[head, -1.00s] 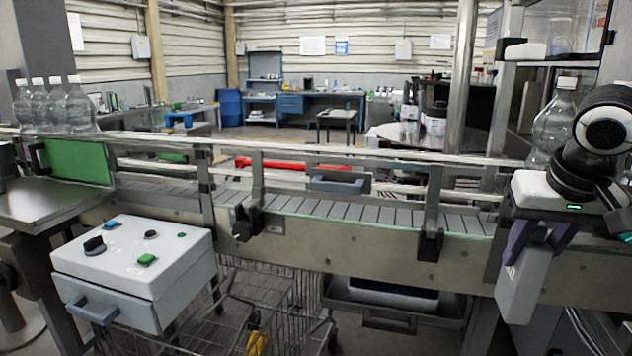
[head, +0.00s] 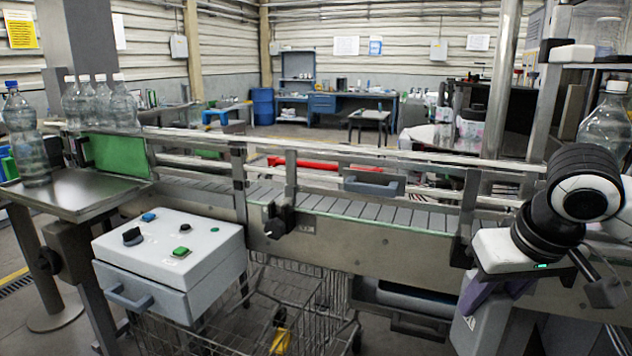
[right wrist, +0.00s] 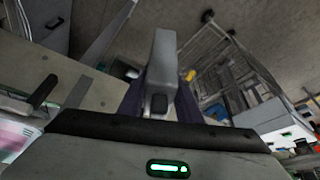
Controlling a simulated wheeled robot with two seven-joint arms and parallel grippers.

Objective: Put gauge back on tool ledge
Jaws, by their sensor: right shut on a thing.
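My right gripper (head: 492,294) is at the right of the head view, in front of the conveyor. Its purple fingers are shut on a grey, block-shaped gauge (head: 478,332), which hangs below them, partly cut off by the picture's lower edge. In the right wrist view the gauge (right wrist: 164,62) sticks out between the purple fingers (right wrist: 160,103), over the floor. I cannot tell for certain which surface is the tool ledge. A dark shelf (head: 405,300) sits under the conveyor, left of the gripper. My left gripper is not in view.
The conveyor (head: 350,235) with metal guide rails crosses the view. A white control box (head: 172,250) stands front left above a wire cart (head: 300,300). Clear bottles (head: 100,103) stand at the left, one on a steel table (head: 75,195). A large bottle (head: 606,125) is at the right.

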